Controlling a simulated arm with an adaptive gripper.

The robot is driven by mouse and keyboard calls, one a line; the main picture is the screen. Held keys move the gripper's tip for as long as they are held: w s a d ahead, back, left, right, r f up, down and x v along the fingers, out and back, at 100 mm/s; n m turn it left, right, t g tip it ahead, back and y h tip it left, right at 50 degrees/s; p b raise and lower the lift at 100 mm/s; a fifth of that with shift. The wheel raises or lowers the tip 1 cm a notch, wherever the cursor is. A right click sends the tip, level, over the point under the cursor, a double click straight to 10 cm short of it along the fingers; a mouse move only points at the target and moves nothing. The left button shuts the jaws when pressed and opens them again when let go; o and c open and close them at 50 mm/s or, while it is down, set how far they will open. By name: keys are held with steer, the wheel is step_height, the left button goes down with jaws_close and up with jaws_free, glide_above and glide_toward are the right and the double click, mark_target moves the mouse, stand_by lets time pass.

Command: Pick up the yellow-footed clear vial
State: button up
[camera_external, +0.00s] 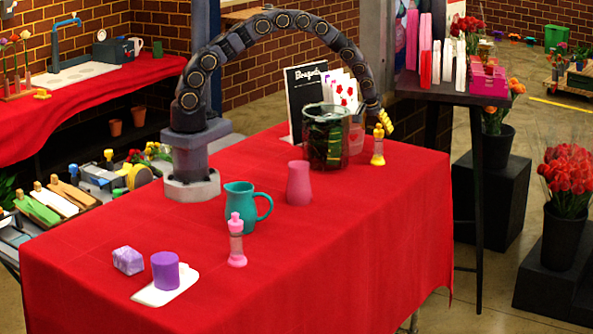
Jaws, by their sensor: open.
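The yellow-footed vial (378,146) stands upright on the red cloth at the right side of the table, right of the dark glass container. It has a yellow foot and a yellow top, with a paler body between. My arm arches over the table from its grey base. My gripper (386,121), with yellow parts, is open just above and slightly right of the vial's top. The picture is too small to tell whether the fingers touch or surround the vial.
A dark glass container (326,140) stands left of the vial, with cards (341,88) and a black sign (304,98) behind. A pink cup (299,184), teal jug (241,207), pink vial (236,240) and purple cup (165,270) stand further left. The front right of the red table (370,220) is clear.

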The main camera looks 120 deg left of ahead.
mark_target(380, 141)
steer(key=x, duration=0.5)
steer(key=shift+f, duration=0.15)
jaws_close()
